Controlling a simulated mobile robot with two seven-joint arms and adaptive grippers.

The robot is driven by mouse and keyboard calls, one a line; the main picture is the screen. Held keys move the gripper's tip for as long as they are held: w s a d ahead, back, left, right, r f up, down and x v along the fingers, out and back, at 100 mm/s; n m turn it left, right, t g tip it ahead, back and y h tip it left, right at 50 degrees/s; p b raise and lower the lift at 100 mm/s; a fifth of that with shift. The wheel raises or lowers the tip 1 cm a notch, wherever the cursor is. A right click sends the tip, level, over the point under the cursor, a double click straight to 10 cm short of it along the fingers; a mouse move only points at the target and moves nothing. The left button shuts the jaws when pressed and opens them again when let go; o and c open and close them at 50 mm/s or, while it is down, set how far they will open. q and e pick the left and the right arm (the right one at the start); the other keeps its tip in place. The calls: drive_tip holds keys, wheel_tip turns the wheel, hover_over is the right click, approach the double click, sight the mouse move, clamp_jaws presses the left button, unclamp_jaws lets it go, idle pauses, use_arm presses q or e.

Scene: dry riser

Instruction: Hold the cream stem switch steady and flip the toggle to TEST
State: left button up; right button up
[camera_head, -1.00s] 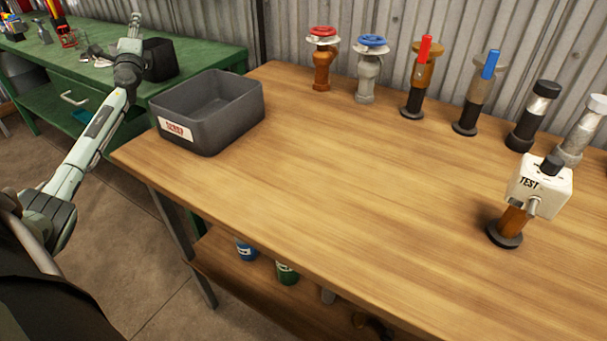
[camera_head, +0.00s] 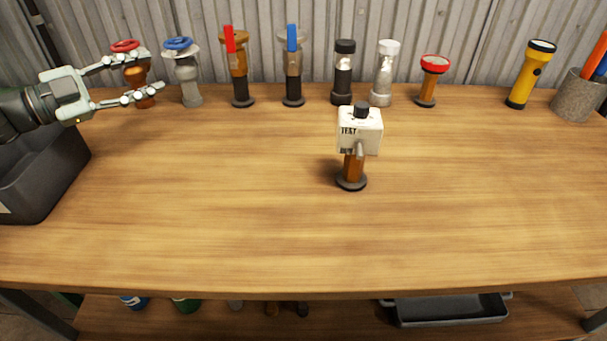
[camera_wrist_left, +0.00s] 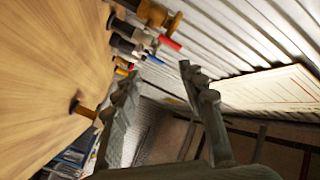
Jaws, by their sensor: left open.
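The cream stem switch (camera_head: 360,131) stands upright in the middle of the wooden table, a boxy cream head on a brown stem with a round dark base. Its head bears the word TEST, a black knob on top and a small grey toggle (camera_head: 360,149) low on the front. My left gripper (camera_head: 152,72) is open and empty, well to the left of the switch and above the table. In the left wrist view the open fingers (camera_wrist_left: 158,82) show; a brown stem and dark base there are partly hidden behind one finger. My right gripper is out of view.
A grey bin (camera_head: 45,175) sits at the left under my left arm. Along the back stand several valves, stems and a yellow flashlight (camera_head: 531,74); a grey cup (camera_head: 577,98) is at the right. The table around the switch is clear.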

use_arm(q)
drive_tip(key=s+d+r+n+t+h, duration=0.2)
drive_tip(key=s+d+r+n+h, duration=0.3)
drive_tip(key=d+r, duration=0.55)
drive_tip(key=s+d+r+n+t+y, duration=0.25)
drive_tip(key=s+r+n+t, duration=0.4)
drive_tip(key=n+t, duration=0.4)
drive_tip(key=s+d+f+n+g+y, duration=0.1)
drive_tip(key=s+d+f+n+y, duration=0.1)
drive_tip(key=s+d+f+n, duration=0.4)
drive_tip(key=s+d+f+n+g+y, duration=0.2)
drive_tip(key=s+d+f+n, duration=0.4)
drive_tip(key=f+n, duration=0.5)
drive_tip(key=s+d+f+n+g+y, duration=0.1)
drive_tip(key=s+d+f+n+y, duration=0.3)
drive_tip(key=s+d+f+n, duration=0.2)
drive_tip(key=shift+d+f+n+y, duration=0.15)
drive_tip(key=shift+d+f+n, duration=0.4)
drive_tip(key=shift+n, duration=0.4)
drive_tip(key=shift+d+f+n+y, duration=0.1)
drive_tip(key=shift+d+f+n, duration=0.2)
drive_tip(key=shift+f+n, duration=0.5)
drive_tip(key=shift+w+d+g, duration=0.15)
drive_tip(key=shift+d+g, duration=0.05)
drive_tip(key=shift+g, duration=0.05)
drive_tip(key=shift+x, duration=2.7)
